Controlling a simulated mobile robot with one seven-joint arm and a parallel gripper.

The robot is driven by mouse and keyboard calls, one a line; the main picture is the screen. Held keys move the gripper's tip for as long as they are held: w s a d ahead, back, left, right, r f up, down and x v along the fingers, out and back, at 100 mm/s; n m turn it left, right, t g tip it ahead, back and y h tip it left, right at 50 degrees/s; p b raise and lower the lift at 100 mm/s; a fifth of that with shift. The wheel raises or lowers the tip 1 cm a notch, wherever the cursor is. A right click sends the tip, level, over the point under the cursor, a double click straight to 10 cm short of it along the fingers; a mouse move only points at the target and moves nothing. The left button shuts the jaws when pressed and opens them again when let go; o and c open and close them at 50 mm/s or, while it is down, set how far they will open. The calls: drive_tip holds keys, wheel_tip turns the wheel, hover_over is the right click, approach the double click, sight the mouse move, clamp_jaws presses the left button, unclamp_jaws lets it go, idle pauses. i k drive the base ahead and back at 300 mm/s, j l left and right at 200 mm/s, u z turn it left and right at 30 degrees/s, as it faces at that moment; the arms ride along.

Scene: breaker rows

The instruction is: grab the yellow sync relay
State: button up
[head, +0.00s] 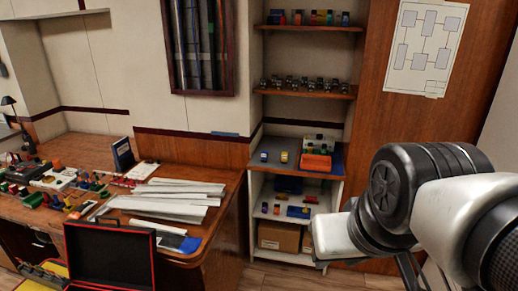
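A small yellow block (284,157) stands on the waist-high ledge of the shelf unit, and may be the yellow sync relay; it is too small to read any marking. A small blue block (264,156) stands to its left. A red-orange tray (316,162) lies to its right, with a pale tray of small parts behind it. Another small yellow piece (283,197) is on the shelf below. My arm reaches in from the right, in front of the shelf unit's lower right side. I cannot make out my gripper's fingers in this view.
The wooden workbench (226,187) on the left carries many coloured parts and white strips (172,207). An open black case with red edging (108,253) stands before it. Higher shelves hold rows of small parts. A cardboard box (278,237) sits low in the unit.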

sight(284, 154)
drive_tip(key=i+l, duration=0.2)
drive_tip(key=i, duration=0.65)
drive_tip(key=i+l+z, duration=0.1)
drive_tip(key=i, duration=0.75)
drive_tip(key=i+l, duration=0.2)
drive_tip(key=i, duration=0.65)
